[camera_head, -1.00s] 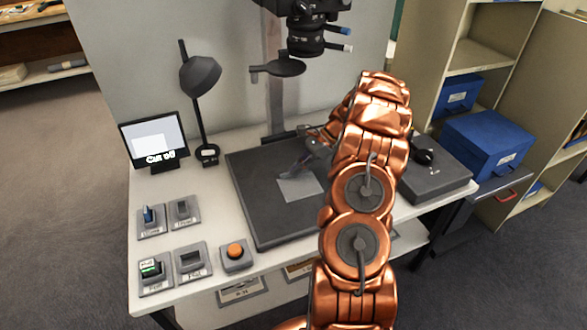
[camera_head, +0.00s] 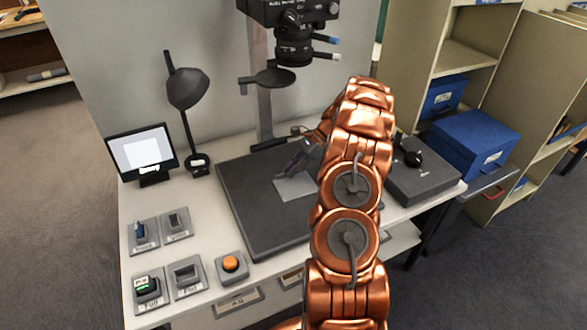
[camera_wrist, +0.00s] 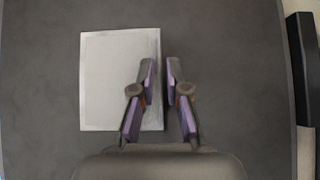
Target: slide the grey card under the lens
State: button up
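The grey card (camera_head: 295,187) lies flat on the dark copy board (camera_head: 240,205), and it also shows in the wrist view (camera_wrist: 110,80). My gripper (camera_wrist: 162,75) is over the card's right edge. Its left finger overlaps the card and its right finger is just beyond that edge, with a narrow gap between the fingertips. I cannot tell whether the fingertips touch the card. The gripper also shows in the head view (camera_head: 291,170), partly hidden by my arm. The camera lens (camera_head: 293,48) hangs on a column above the board's far part.
A monitor (camera_head: 142,152) and a black lamp (camera_head: 187,90) stand at the back left. Several switch plates and an orange button (camera_head: 230,264) are at the front left. A dark box (camera_head: 425,180) and blue boxes (camera_head: 472,145) are at the right.

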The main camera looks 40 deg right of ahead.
jog(key=o, duration=0.3)
jog(key=shift+d, duration=0.1)
jog(key=shift+v, duration=6)
